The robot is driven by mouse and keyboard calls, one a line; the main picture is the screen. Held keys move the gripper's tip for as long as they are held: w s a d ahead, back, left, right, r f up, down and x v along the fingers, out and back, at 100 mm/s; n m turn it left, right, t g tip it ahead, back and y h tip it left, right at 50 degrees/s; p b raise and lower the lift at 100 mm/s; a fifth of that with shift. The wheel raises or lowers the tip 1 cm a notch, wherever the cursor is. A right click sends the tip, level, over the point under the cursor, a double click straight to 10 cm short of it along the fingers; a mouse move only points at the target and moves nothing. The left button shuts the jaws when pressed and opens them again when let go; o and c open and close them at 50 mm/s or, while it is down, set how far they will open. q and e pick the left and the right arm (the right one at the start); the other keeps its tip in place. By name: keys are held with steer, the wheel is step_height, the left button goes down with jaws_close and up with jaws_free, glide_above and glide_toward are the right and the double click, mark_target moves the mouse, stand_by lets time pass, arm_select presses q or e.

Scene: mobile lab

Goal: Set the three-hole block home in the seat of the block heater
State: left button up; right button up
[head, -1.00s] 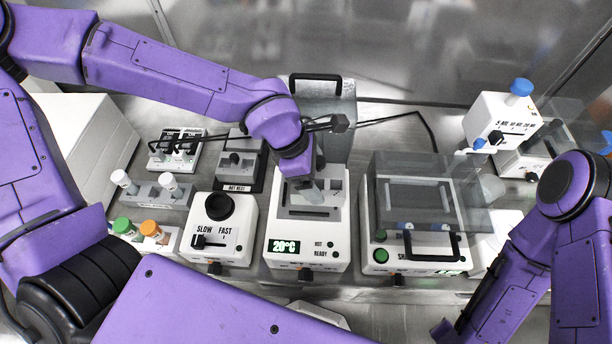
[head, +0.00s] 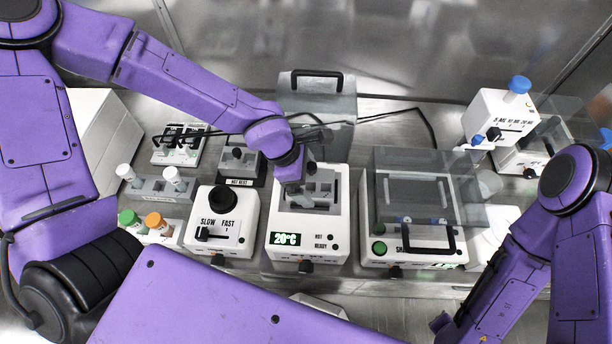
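The block heater (head: 282,241) is a white unit with a green 20°C display, at the centre of the head view. Its clear lid (head: 335,104) with a black handle is raised at the back. Grey metal that appears to be the three-hole block (head: 322,186) is at the heater's seat, partly hidden by my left gripper. My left gripper (head: 300,196) points down at the seat, its fingers against or just beside this grey metal. Whether the fingers are closed on it, and whether it sits level, cannot be made out. My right gripper is not in view; only its arm shows.
Left of the heater stand a SLOW/FAST unit (head: 237,238), a dark rest with a grey block (head: 241,160), and a rack with white-capped tubes (head: 152,190). A clear-lidded shaker (head: 374,261) stands close on the right. Cables run behind.

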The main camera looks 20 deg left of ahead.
arm_select(q)
steer(key=shift+w+r, duration=0.1)
steer(key=shift+r, duration=0.15)
steer(key=v, duration=1.1)
steer(key=shift+r, duration=0.25)
steer(key=shift+a, duration=0.15)
